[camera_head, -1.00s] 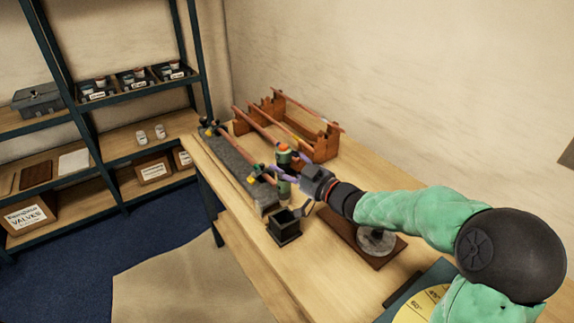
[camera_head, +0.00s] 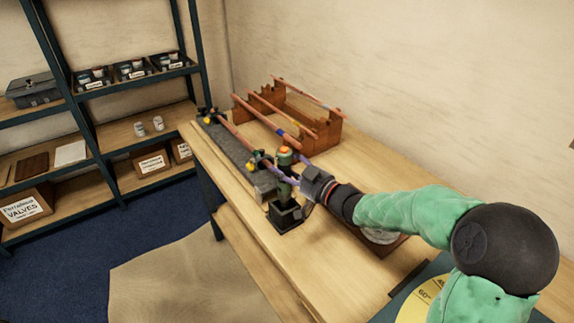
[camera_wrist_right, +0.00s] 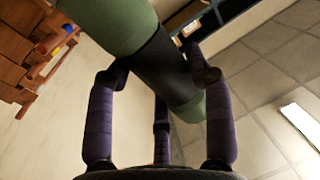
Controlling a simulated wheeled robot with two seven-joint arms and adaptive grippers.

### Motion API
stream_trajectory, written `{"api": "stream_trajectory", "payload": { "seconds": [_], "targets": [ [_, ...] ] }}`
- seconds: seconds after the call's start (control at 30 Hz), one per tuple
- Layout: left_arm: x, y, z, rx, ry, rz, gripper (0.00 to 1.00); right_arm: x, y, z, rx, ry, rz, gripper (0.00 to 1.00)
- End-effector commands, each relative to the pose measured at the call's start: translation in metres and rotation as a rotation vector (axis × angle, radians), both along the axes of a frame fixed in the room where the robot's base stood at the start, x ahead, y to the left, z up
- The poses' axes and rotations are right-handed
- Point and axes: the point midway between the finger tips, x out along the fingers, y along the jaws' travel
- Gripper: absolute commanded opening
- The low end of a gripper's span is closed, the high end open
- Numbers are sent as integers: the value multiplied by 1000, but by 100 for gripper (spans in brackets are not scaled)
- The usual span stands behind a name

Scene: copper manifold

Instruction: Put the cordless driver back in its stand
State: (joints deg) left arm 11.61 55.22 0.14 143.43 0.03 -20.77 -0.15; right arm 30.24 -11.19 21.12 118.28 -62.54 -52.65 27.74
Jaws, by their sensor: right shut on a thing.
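The cordless driver (camera_head: 284,163), green with an orange top, stands upright in the head view. My right gripper (camera_head: 293,181) is shut on it from the right, with purple fingers around its body. The small dark stand (camera_head: 289,220) is directly below the driver, whose lower end meets or overlaps the stand's top; I cannot tell whether it is inside. In the right wrist view the driver (camera_wrist_right: 125,22) shows as a green and black cylinder between the fingers (camera_wrist_right: 160,85). My left gripper is not in view.
A grey block fixture (camera_head: 222,140) with a copper pipe lies left of the driver. A wooden rack (camera_head: 325,138) with pipes stands behind. A round disc on a dark board lies under my right arm. Shelves (camera_head: 125,131) stand at left. The bench front is clear.

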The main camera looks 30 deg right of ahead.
Motion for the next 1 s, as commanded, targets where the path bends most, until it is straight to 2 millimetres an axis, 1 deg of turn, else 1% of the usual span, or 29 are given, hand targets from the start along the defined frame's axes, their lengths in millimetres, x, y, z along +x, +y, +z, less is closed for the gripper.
{"api": "stream_trajectory", "payload": {
  "seconds": [0.03,0.6,0.77,1.0],
  "targets": [
    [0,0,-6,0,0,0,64,0,-1,-5,-1,-4,-1,7],
    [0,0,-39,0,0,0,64,0,-1,-48,-2,-6,-1,7],
    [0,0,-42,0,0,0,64,0,-1,-53,-2,-6,-1,7],
    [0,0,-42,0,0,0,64,0,-1,-53,-2,-6,-1,7]
  ]
}}
